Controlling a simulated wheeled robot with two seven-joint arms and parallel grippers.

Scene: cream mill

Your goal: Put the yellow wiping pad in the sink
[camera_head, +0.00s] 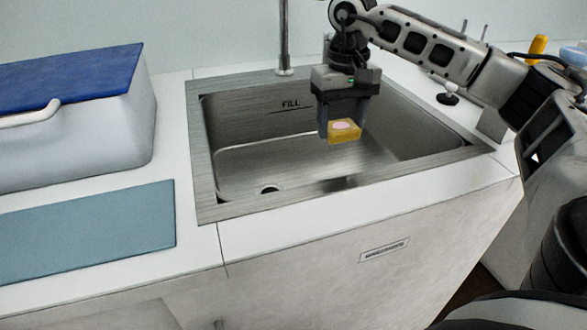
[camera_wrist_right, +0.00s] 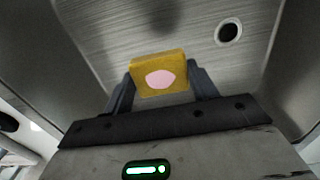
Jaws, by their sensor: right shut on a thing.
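The yellow wiping pad (camera_head: 343,131) has a pink oval on its face. My right gripper (camera_head: 341,118) is shut on it and holds it over the opening of the steel sink (camera_head: 207,185). In the right wrist view the pad (camera_wrist_right: 158,75) sits between the two dark fingers of my right gripper (camera_wrist_right: 161,88), with the sink's brushed floor (camera_wrist_right: 180,30) and round drain hole (camera_wrist_right: 228,32) beyond it. The pad appears apart from the sink floor. My left gripper is not in view.
A faucet pipe (camera_head: 284,40) rises at the sink's back edge. A white bin with a blue lid (camera_head: 70,75) and a teal mat (camera_head: 90,230) lie on the counter at left. A yellow-orange item (camera_head: 537,47) stands at the far right. The sink basin looks empty.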

